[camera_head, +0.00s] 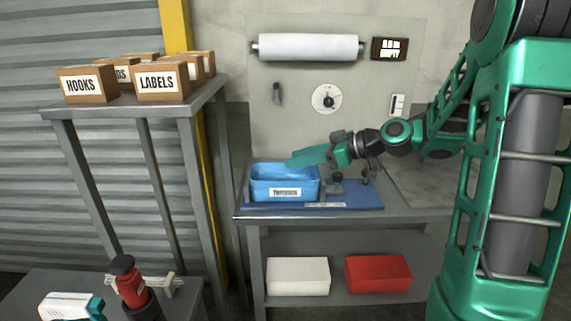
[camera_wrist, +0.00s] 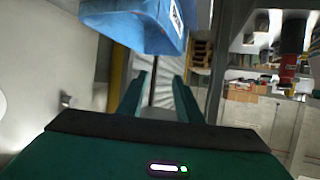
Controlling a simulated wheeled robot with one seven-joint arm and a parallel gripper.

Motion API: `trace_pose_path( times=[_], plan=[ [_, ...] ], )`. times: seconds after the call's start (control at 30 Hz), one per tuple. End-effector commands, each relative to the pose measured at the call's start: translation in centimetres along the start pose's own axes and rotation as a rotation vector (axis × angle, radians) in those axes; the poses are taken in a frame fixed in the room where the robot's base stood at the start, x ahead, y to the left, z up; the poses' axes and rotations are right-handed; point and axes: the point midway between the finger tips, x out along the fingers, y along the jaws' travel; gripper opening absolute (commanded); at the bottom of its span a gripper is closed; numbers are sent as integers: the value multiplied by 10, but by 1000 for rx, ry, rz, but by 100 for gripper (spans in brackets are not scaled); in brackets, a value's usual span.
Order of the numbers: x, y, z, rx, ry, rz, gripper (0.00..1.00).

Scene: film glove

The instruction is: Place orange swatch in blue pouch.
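The blue pouch (camera_head: 258,190) looks like an open box-shaped container with a white label on its front. It stands on a blue mat on the bench. My gripper (camera_head: 292,160) is over the pouch's back rim, pointing left; whether it touches the rim I cannot tell. In the wrist view the pouch (camera_wrist: 135,25) fills the top, beyond and beside the fingers. The two dark green fingers of my gripper (camera_wrist: 157,92) stand apart with nothing seen between them. I see no orange swatch in either view; the pouch's inside is partly hidden.
A blue mat (camera_head: 350,198) lies on the grey bench (camera_head: 415,212), with small dark fittings right of the pouch. A white box (camera_head: 298,276) and a red box (camera_head: 378,274) sit on the lower shelf. Labelled cartons (camera_head: 162,83) stand on a left-hand rack. A white roll (camera_head: 308,47) hangs behind.

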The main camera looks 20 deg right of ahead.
Motion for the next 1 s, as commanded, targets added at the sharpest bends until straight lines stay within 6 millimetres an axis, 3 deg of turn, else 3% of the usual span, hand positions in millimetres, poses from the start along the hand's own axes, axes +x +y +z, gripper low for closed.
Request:
trace_pose_path(
  times=[0.1, 0.3, 0.67, 0.77, 0.87, 1.0],
  plan=[
    [-23, 1, 0, 0, 1, 4, 32],
    [-47, 0, 0, 0, 0, 2, 32],
    [-53, -4, 6, 17, -35, 3, 32],
    [-54, -14, 24, 76, -138, 18, 32],
    [-64, -29, 54, 187, -298, 63, 32],
    [-97, -56, 102, 396, -535, 180, 32]
  ],
)
